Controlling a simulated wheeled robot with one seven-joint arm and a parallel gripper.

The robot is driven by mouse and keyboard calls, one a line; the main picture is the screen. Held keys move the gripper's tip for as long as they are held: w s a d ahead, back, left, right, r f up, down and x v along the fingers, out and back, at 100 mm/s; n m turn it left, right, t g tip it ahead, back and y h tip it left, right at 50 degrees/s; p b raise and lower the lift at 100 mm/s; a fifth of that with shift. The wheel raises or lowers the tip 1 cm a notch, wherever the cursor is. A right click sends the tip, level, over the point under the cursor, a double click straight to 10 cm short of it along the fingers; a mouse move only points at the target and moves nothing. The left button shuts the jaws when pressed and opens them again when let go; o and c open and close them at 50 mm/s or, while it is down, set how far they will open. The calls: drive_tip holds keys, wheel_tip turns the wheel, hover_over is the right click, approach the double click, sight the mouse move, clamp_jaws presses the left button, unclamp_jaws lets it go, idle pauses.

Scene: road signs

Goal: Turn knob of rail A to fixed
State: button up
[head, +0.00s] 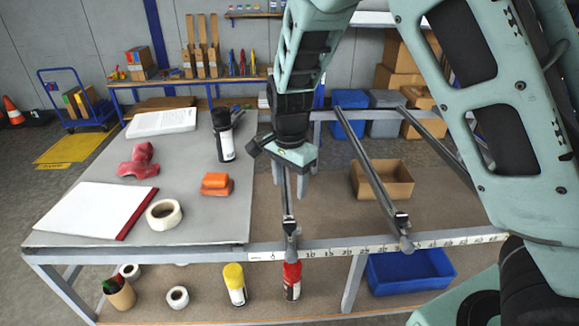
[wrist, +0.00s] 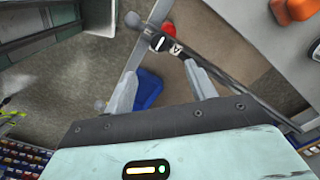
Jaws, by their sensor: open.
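The left rail (head: 287,195) runs from beneath my gripper to the front ruler bar. Its dark knob (head: 291,228) sits at the near end, above a red bottle. In the wrist view, a dark knob (wrist: 158,42) with a white mark shows beyond my fingertips, beside a small white label (wrist: 176,48) that seems to read A. My gripper (wrist: 160,70) is open, with its two fingers apart and nothing held; the knob is ahead of the gap, not between them. In the head view, my gripper (head: 284,155) hangs above the rail's far part; its fingertips are unclear.
A second rail (head: 375,180) with its own knob (head: 403,222) lies to the right. The ruler bar (head: 340,246) spans the front. A black bottle (head: 224,140) and orange block (head: 216,183) stand on the grey tabletop left. A cardboard box (head: 382,184) is beyond the second rail.

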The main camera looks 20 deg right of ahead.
wheel_tip(320, 180, up, 5)
idle(0.3)
idle(0.4)
drive_tip(key=s+a+f+n+b, duration=0.1)
drive_tip(key=s+a+n+b, duration=0.2)
drive_tip(key=s+n, duration=0.7)
drive_tip(key=s+a+f+n+b, duration=0.2)
drive_tip(key=s+n, duration=0.8)
drive_tip(key=s, duration=0.7)
drive_tip(key=shift+a+n+y+b, duration=0.3)
drive_tip(key=shift+a+b, duration=0.1)
drive_tip(key=shift+a, duration=0.4)
